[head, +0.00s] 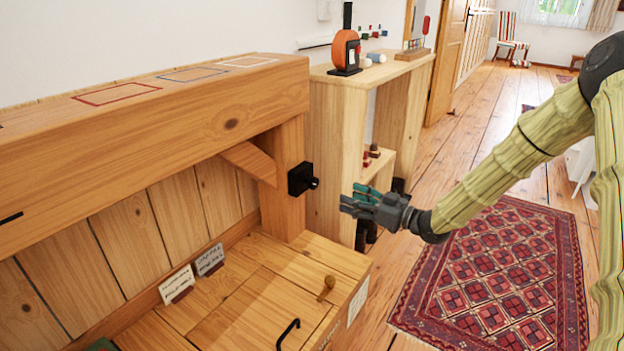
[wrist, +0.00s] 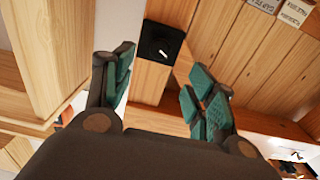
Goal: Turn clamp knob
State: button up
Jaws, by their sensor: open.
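The clamp knob (head: 312,182) is a small black knob on a black square plate (head: 295,180), fixed to the upright wooden post under the thick beam. In the wrist view the black plate (wrist: 151,45) shows beyond and between my fingers, with a light pointer-like mark (wrist: 164,54) on it. My gripper (head: 352,203) is to the right of the knob in the head view, apart from it, with its fingers toward the post. In the wrist view my gripper (wrist: 160,85) has its green-padded fingers spread wide, with nothing between them.
A wooden chest (head: 265,285) with a black handle (head: 288,333) and a wooden peg (head: 326,288) stands below the post. A pale shelf unit (head: 335,130) is behind my gripper. A red rug (head: 490,270) lies on the open floor.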

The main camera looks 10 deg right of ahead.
aim_at(316, 185)
jog(key=b+x, duration=0.4)
jog(key=x, duration=0.7)
jog(key=shift+w+a, duration=0.1)
jog(key=shift+w, duration=0.05)
jog(key=shift+c, duration=0.2)
jog(key=c, duration=1)
